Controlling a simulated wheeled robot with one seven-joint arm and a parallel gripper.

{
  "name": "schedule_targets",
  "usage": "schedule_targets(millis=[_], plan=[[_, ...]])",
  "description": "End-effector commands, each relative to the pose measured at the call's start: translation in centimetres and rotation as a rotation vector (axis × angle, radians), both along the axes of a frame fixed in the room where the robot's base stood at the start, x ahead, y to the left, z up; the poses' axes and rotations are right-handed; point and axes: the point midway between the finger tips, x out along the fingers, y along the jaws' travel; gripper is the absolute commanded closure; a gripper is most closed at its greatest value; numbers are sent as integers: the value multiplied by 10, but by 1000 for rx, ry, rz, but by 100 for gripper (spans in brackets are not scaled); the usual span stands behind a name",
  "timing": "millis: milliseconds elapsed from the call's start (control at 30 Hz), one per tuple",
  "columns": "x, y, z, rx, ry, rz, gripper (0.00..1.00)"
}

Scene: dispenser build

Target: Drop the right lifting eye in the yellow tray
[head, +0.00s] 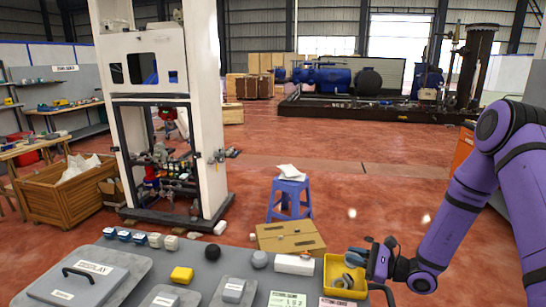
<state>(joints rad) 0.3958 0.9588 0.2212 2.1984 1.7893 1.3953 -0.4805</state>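The yellow tray (329,278) stands at the front right of the grey worktop. A grey ring-like piece (344,281), which looks like a lifting eye, lies inside it. A second grey rounded piece (354,259) shows at the tray's upper right, right by the tip of my gripper (371,262). I cannot tell whether this piece is held, touching the fingers or resting in the tray. My gripper comes in from the right, over the tray's right edge. Its fingers are too small and overlapped to show whether they are open or shut.
Left of the tray are a white box (294,264), a grey ball (259,259), a black ball (212,252) and a yellow block (182,275). Labelled cards (287,299) lie in front. A cardboard box (290,237) and a blue stool (289,195) stand beyond the worktop.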

Motion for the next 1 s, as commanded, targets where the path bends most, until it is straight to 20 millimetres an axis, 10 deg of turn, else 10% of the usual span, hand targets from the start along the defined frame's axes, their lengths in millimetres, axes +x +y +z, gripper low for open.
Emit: schedule_targets(millis=[100, 467, 1000], plan=[[0, 0, 0, 0, 0, 0, 58], [-2, -4, 0, 0, 1, -1, 58], [-42, -82, 0, 0, 0, -3, 58]])
